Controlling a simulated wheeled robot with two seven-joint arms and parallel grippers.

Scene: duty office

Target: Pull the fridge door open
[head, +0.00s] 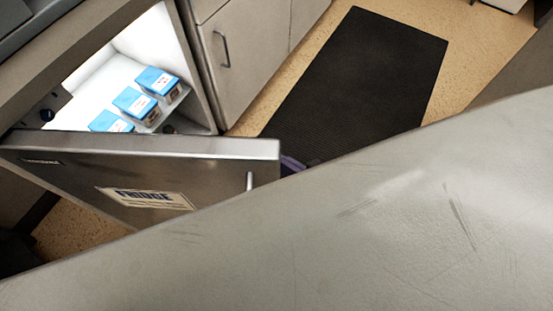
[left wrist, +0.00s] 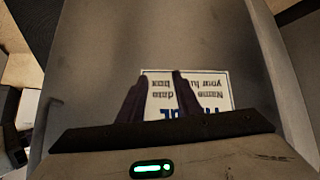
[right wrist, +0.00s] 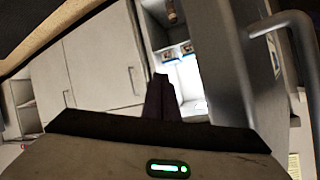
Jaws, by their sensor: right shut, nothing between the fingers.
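The fridge door (head: 215,152) stands open, swung out from the lit fridge interior (head: 118,62). It bears a FRIDGE label (head: 146,198) and a bar handle (head: 249,181). The handle (right wrist: 290,22) also shows at upper right in the right wrist view, beside the door's edge. My right gripper (right wrist: 160,80) is shut and empty, off the handle, on the inner side of the door edge, pointing towards the opening. Only a dark purple bit of it (head: 292,164) shows in the head view. My left gripper (left wrist: 153,78) is open and empty, facing the door's label (left wrist: 160,90); contact cannot be told.
Several blue-and-white boxes (head: 134,102) sit on the fridge shelf. A grey cabinet (head: 238,62) with a handle stands right of the fridge. A dark mat (head: 362,80) lies on the clear floor. My own arm hides the lower right of the head view.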

